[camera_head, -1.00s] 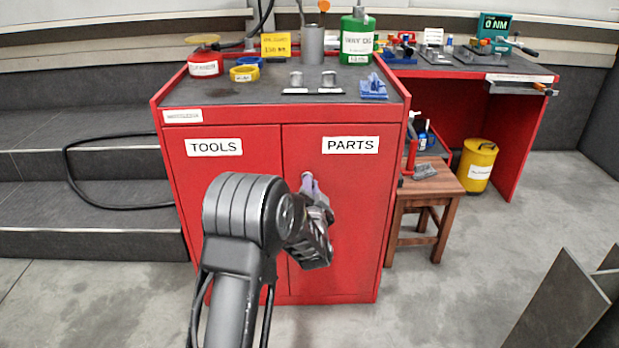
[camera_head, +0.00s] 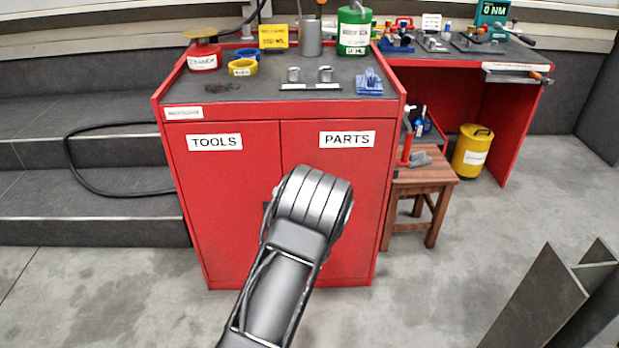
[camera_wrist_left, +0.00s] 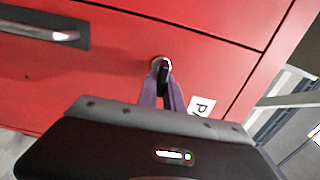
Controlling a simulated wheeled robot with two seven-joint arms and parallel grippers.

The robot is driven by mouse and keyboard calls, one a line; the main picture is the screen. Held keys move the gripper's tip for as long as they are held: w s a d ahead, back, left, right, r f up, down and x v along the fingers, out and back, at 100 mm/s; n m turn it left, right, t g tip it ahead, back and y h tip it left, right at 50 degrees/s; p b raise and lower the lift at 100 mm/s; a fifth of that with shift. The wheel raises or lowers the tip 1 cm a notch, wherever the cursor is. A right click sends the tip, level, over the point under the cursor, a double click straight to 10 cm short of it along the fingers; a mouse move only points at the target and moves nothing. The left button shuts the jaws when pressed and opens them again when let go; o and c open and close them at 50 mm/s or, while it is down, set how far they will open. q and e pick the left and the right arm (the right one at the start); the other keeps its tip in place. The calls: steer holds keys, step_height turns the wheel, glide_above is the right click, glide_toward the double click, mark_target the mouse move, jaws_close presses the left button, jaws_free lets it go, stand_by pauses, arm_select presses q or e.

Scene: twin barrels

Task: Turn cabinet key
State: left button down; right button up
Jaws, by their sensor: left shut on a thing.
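The red cabinet (camera_head: 225,180) has two doors labelled TOOLS (camera_head: 214,142) and PARTS (camera_head: 347,139). In the head view my left arm stands in front of the PARTS door and hides my left gripper, the key and the lock. In the left wrist view the purple fingertips of my left gripper (camera_wrist_left: 167,90) are shut on the small dark key (camera_wrist_left: 162,72) at a round metal lock (camera_wrist_left: 162,60) in the red door. The key's exact angle is hard to tell. My right gripper is not in view.
A door handle in a dark recess (camera_wrist_left: 50,30) lies left of the lock in the left wrist view. Cans and tools crowd the cabinet top. A wooden stool (camera_head: 425,178) stands right of the cabinet, and dark panels (camera_head: 550,300) stand at lower right.

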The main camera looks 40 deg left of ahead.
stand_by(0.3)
arm_select(q)
steer(key=c, duration=1.5)
jaws_free()
steer(key=p+v, duration=0.1)
steer(key=v, duration=0.6)
steer(key=shift+s+d+p, duration=0.3)
steer(key=shift+p, duration=0.05)
